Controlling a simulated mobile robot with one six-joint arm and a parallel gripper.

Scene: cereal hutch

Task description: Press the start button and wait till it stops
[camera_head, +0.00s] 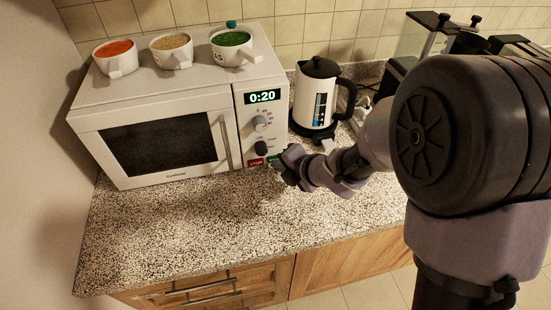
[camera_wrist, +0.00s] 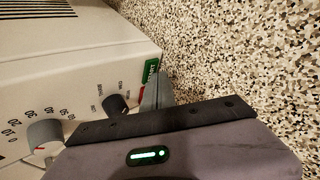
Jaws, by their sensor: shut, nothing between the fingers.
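A white microwave (camera_head: 181,100) stands on the speckled counter with its door shut. Its display (camera_head: 262,97) reads 0:20 in green. Two dials and a red button (camera_head: 255,162) are on its panel. The green start button (camera_wrist: 151,73) shows in the wrist view with its label, at the panel's lower corner. My gripper (camera_head: 280,168) is shut and empty, its tip at the green button in the head view and covering part of it. In the wrist view my gripper (camera_wrist: 158,90) is right beside the button; I cannot tell whether they touch.
Three cups (camera_head: 172,51) with red, tan and green contents stand on top of the microwave. A white and black kettle (camera_head: 318,97) stands to its right, close to my arm. The counter (camera_head: 240,215) in front is clear.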

